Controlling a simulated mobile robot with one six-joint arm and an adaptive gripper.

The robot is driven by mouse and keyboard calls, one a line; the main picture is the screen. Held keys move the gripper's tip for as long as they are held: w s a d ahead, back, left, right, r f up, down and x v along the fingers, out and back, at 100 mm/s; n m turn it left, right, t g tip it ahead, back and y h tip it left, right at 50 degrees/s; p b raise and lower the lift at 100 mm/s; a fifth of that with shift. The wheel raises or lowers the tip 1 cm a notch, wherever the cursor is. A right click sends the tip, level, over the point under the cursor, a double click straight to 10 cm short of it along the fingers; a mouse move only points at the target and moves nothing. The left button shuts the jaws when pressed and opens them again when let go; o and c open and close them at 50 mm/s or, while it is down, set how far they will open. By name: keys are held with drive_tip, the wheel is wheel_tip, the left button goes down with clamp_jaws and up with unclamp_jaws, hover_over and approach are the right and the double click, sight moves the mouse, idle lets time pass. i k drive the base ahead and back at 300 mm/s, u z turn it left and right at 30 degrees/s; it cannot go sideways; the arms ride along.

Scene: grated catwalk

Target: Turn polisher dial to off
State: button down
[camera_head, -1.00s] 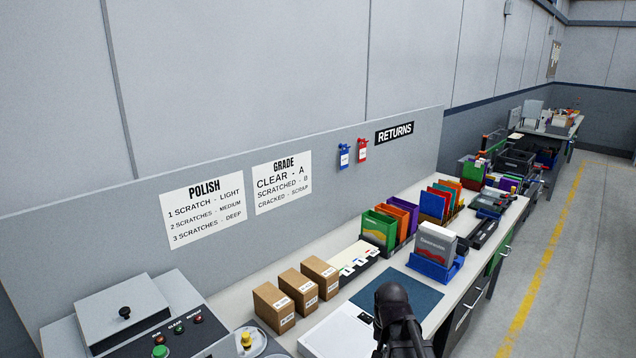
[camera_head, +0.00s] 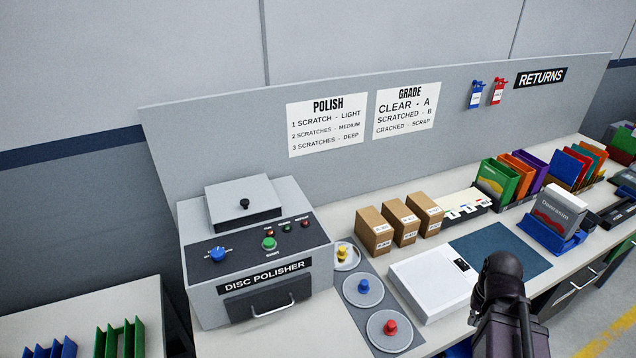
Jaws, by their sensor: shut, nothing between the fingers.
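The disc polisher (camera_head: 200,300) is a grey box machine on the left part of the bench, with a dark sloped control panel. Its dial (camera_head: 217,254) is a blue knob at the left of that panel, with small pale marks around it. Its pointer setting is too small to read. A green button (camera_head: 268,243) sits to the right of the dial, and small indicator lamps are above it. A dark part of my arm stands at the lower right, well away from the polisher. My gripper's fingers are not visible.
Plates with yellow, blue and red knobs (camera_head: 389,327) lie right of the polisher. A white flat device (camera_head: 435,283), brown boxes (camera_head: 375,232) and a blue mat (camera_head: 522,248) lie farther right. Green racks (camera_head: 120,340) stand on a separate table at lower left.

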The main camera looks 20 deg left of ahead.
sight(217, 253)
drive_tip(key=u, duration=0.95)
drive_tip(key=k, duration=0.6)
drive_tip(key=u, duration=0.5)
drive_tip(key=i, duration=0.5)
drive_tip(key=u, duration=0.05)
